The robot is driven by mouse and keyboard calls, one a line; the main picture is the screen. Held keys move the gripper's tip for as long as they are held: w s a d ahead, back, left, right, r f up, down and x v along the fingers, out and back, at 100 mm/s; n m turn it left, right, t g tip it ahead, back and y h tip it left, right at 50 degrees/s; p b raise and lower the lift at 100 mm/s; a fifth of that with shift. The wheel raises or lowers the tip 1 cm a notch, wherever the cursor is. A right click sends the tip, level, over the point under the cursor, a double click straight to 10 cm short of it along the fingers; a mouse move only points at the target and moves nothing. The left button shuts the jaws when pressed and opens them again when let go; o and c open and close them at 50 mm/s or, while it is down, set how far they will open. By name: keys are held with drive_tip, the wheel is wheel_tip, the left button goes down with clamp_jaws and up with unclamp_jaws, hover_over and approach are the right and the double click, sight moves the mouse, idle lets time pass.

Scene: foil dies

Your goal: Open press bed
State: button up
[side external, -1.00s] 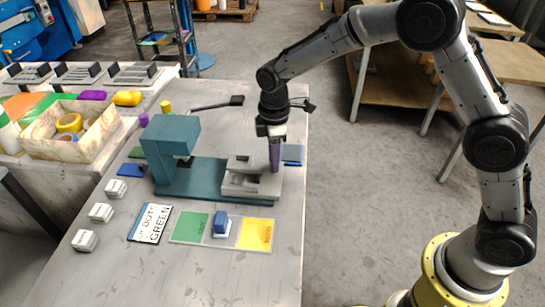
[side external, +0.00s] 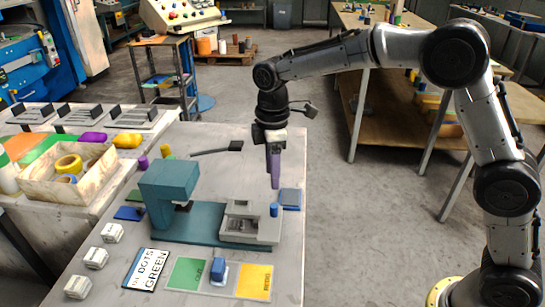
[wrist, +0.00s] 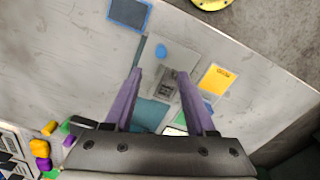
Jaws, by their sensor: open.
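The teal press (side external: 168,187) stands on its long base on the grey table. Its pale grey bed (side external: 240,208) sits at the right end of the base, clear of the press head, with a hollow in its top. A blue knob (side external: 274,210) stands at the bed's right end. My gripper (side external: 275,186) hangs above the knob, with purple fingers pointing down and a gap beneath them. In the wrist view the fingers (wrist: 160,72) are apart and empty. The blue knob (wrist: 163,54) shows just beyond their tips, and the grey bed also shows there.
A blue pad (side external: 290,198) lies right of the bed. A lettered card (side external: 148,268), a green patch (side external: 187,273), a blue stamp-like block (side external: 219,271) and a yellow patch (side external: 254,281) lie in front. White dice (side external: 95,257) sit at left. A box (side external: 70,175) stands behind.

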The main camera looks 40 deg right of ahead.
drive_tip(key=shift+r, duration=1.95)
drive_tip(key=s+d+r+m+t, duration=0.3)
drive_tip(key=s+d+r, duration=0.6)
drive_tip(key=s+r, duration=0.35)
drive_tip(key=s+d+f+m+t, duration=0.1)
drive_tip(key=s+f+m, duration=0.3)
drive_tip(key=s, duration=0.4)
drive_tip(key=s+d+f+m+t, duration=0.1)
drive_tip(key=s+d+f+m, duration=0.1)
drive_tip(key=s+f+m, duration=0.3)
drive_tip(key=shift+s+d+f+m+t, duration=0.2)
drive_tip(key=shift+s+d+m+t, duration=0.1)
drive_tip(key=shift+s, duration=1.7)
